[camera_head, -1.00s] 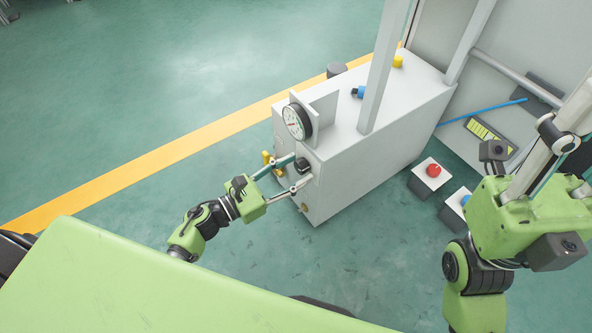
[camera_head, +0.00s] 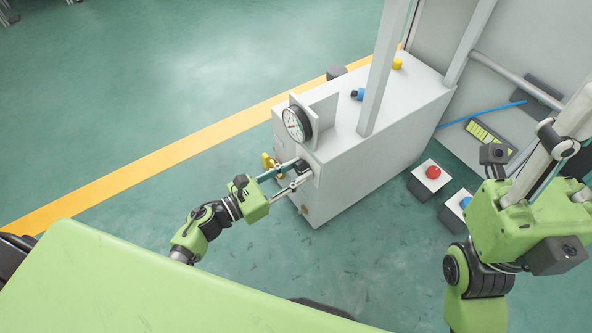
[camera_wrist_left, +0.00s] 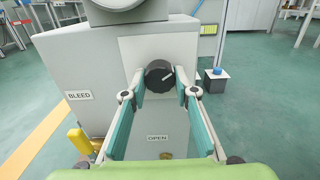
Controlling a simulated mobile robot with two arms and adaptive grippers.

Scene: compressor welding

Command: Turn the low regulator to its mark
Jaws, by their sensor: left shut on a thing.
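The low regulator is a round black knob (camera_wrist_left: 159,74) with a white pointer line, on a pale plate of the grey cabinet. In the left wrist view its line points up and right; I cannot make out a separate mark. My left gripper (camera_wrist_left: 160,82) is shut on the knob, one teal-lined finger on each side. In the head view the left gripper (camera_head: 304,172) reaches the cabinet's front below the dial gauge (camera_head: 297,123), and its fingers partly hide the knob. My right gripper (camera_head: 556,140) is at the right edge, away from the cabinet, its fingertips unclear.
The cabinet (camera_head: 345,185) has a yellow handle (camera_head: 267,161) beside the left gripper and an upright post (camera_head: 384,70) on top. A red button box (camera_head: 432,174) and a blue button box (camera_head: 458,208) stand to the right. The floor at left is clear.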

